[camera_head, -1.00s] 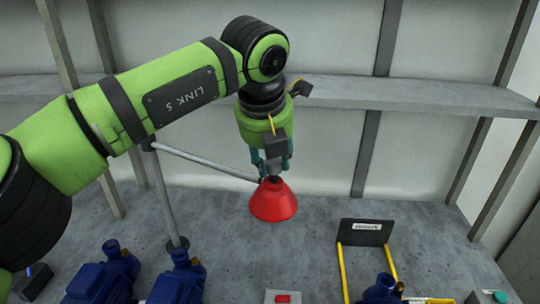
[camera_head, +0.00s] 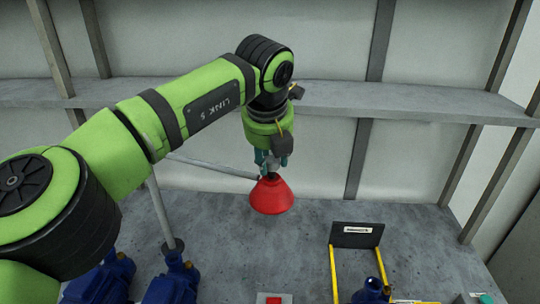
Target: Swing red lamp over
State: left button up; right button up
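The red lamp (camera_head: 271,197) is a cone-shaped shade hanging above the bench in the middle of the view. A thin grey swing arm (camera_head: 213,167) runs to its top from an upright post (camera_head: 160,215) on the left. My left gripper (camera_head: 271,167) points down at the top of the lamp, with its teal fingers on either side of the lamp's neck. It looks shut on the lamp; the exact contact is small and partly hidden. My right gripper is not in view.
Blue pumps (camera_head: 172,281) stand at the front left, partly under my arm, and another (camera_head: 371,292) at the front right. A black sign plate (camera_head: 357,234) with yellow rails stands at right. A red button (camera_head: 274,299) is at the front edge. The bench's middle is clear.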

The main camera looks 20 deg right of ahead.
pick_arm(q)
jog(key=shift+o, duration=0.6)
jog(key=shift+d, duration=0.1)
jog(key=shift+r, duration=0.15)
jog(key=v, duration=1.1)
jog(key=shift+s+r, duration=0.25)
jog(key=shift+r, duration=0.05)
